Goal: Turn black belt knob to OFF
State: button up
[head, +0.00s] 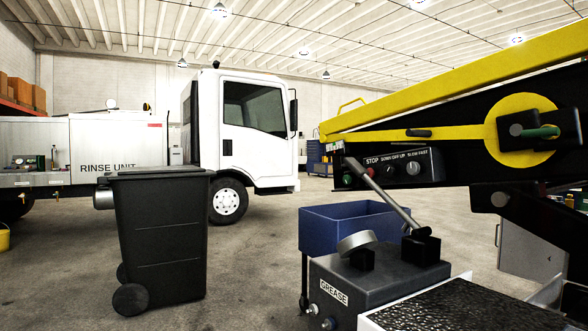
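The belt loader's dark control panel (432,163) is right of centre, under the yellow boom. It carries the labels STOP, DOWN OFF UP and SLOW FAST. The black belt knob (390,171) is under the DOWN OFF UP label; it is small and dark, and I cannot tell which way it points. A grey knob (412,168) is to its right, under SLOW FAST. A red button (371,172) and a green button (348,180) are to its left. My gripper is not in view.
A grey GREASE box (375,285) with a slanted lever (383,194) stands in front of the panel, beside a blue bin (335,225). A black wheeled bin (160,235) stands left. A white truck (250,130) is behind. Open floor lies between the bins.

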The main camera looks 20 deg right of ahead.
aim_at(388, 171)
jog(key=i+j, duration=0.15)
jog(key=i, duration=0.45)
jog(key=i+j, duration=0.1)
jog(key=i, duration=0.55)
